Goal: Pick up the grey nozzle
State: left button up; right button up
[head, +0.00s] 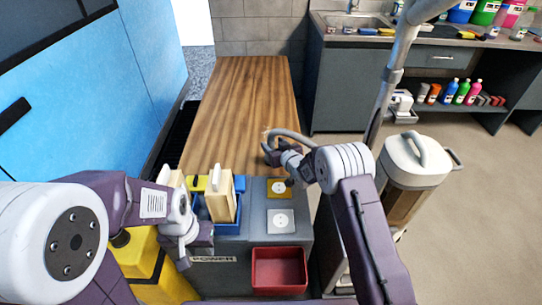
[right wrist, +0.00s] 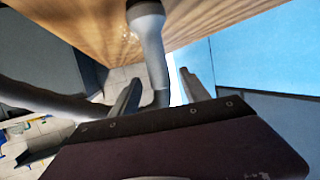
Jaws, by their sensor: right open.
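The grey nozzle (right wrist: 148,40) is a smooth grey tube with a wider end, seen in the right wrist view against the wooden top. A grey hose (right wrist: 40,100) runs off to the left there. In the head view a curved grey hose (head: 291,134) shows beside my right gripper (head: 270,150), at the wooden top's right edge. My right gripper is open; in its wrist view the nozzle shows between the two fingers (right wrist: 163,95). Whether they touch it I cannot tell. My left gripper (head: 186,256) hangs at the lower left, away from the nozzle; its fingers are unclear.
The wooden top (head: 240,105) is mostly clear. Near me stand a blue bin (head: 222,228) with pale brushes, a red tray (head: 279,270) and two socket plates (head: 281,220). A white-lidded canister (head: 415,165) and an upright grey pipe (head: 390,85) stand to the right.

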jog(key=x, duration=0.2)
jog(key=shift+w+f, duration=0.15)
jog(key=shift+w, duration=0.15)
grip_shut()
dwell(1.2)
